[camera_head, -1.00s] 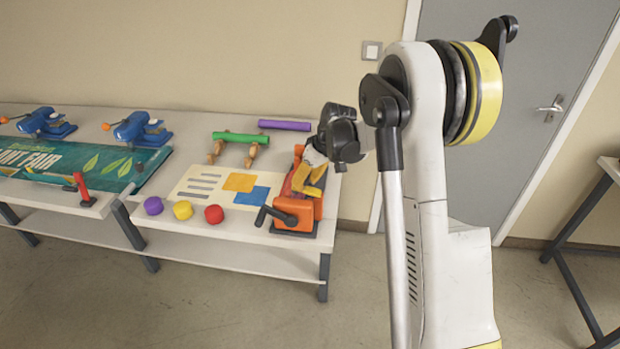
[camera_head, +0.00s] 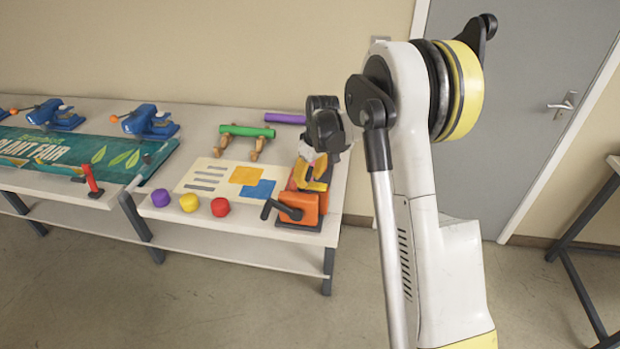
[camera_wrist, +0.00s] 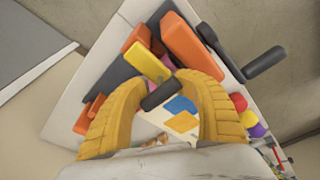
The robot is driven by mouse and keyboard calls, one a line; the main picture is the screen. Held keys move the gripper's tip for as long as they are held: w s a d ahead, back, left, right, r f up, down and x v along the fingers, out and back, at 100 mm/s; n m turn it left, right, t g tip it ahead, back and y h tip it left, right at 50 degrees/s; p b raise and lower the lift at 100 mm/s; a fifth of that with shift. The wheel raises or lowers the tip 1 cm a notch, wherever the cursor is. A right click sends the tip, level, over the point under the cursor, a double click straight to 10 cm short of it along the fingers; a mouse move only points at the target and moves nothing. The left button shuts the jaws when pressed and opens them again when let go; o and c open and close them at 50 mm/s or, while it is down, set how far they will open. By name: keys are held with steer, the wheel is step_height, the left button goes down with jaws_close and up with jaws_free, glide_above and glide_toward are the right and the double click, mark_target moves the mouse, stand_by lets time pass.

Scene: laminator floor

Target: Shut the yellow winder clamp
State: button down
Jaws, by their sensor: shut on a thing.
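The orange winder (camera_head: 303,208) stands at the right end of the table, with a dark crank handle (camera_head: 274,208) on its front left. In the wrist view, the yellow winder clamp (camera_wrist: 147,62) is a yellow bar lying between the winder's orange blocks (camera_wrist: 190,45), with a dark grip (camera_wrist: 160,96) at its near end. My gripper (camera_wrist: 167,92) has its yellow fingers closed around that dark grip. In the head view my gripper (camera_head: 318,178) is over the winder and partly hides the clamp. How far the clamp is raised cannot be told.
A printed sheet (camera_head: 208,180) lies left of the winder. Purple, yellow and red knobs (camera_head: 220,207) line the front edge. A green roll (camera_head: 247,131) on wooden stands and a purple roll (camera_head: 285,118) lie behind. Blue devices (camera_head: 148,121) and a banner (camera_head: 95,155) are farther left.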

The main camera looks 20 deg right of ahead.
mark_target(312, 188)
steer(key=shift+w+a+r, duration=0.15)
steer(key=shift+w+a, duration=0.1)
steer(key=c, duration=1.1)
jaws_free()
steer(key=o, duration=0.6)
steer(key=shift+a, duration=0.2)
steer(key=shift+d, duration=0.1)
steer(key=shift+s+d, duration=0.1)
steer(key=r, duration=0.4)
steer(key=s+r, duration=0.1)
steer(key=r, duration=0.2)
steer(key=s+r, duration=0.1)
steer(key=r, duration=0.3)
steer(key=shift+s+d+r, duration=0.1)
steer(key=shift+d+r, duration=0.2)
steer(key=shift+d, duration=0.1)
